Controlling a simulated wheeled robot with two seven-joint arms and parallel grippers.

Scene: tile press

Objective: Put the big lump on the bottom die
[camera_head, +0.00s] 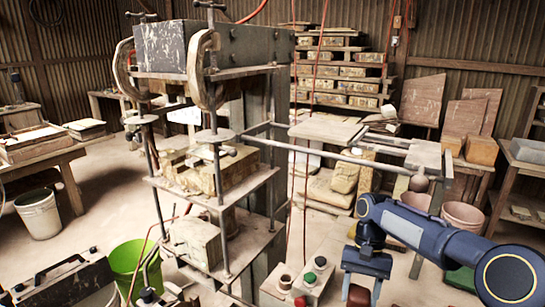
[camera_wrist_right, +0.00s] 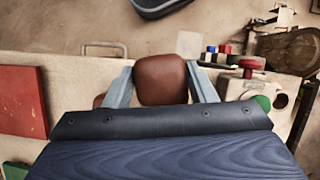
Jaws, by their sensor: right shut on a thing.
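My right gripper (camera_wrist_right: 160,68) is shut on a reddish-brown lump (camera_wrist_right: 162,88), one pale finger on each side of it. In the head view the same gripper (camera_head: 363,288) points down at the lower right, and the lump (camera_head: 358,296) shows at the bottom edge. A second brown piece (camera_wrist_right: 98,101) partly shows beside the left finger in the wrist view. The tile press (camera_head: 160,47) stands left of centre, with yellowish blocks (camera_head: 225,170) on its middle shelf and another block (camera_head: 195,242) lower down. I cannot tell which part is the bottom die. My left gripper is not in view.
A control box (camera_head: 312,283) with coloured buttons stands between the press and my gripper. A green bucket (camera_head: 127,262) and a white bucket (camera_head: 38,215) stand at the left.

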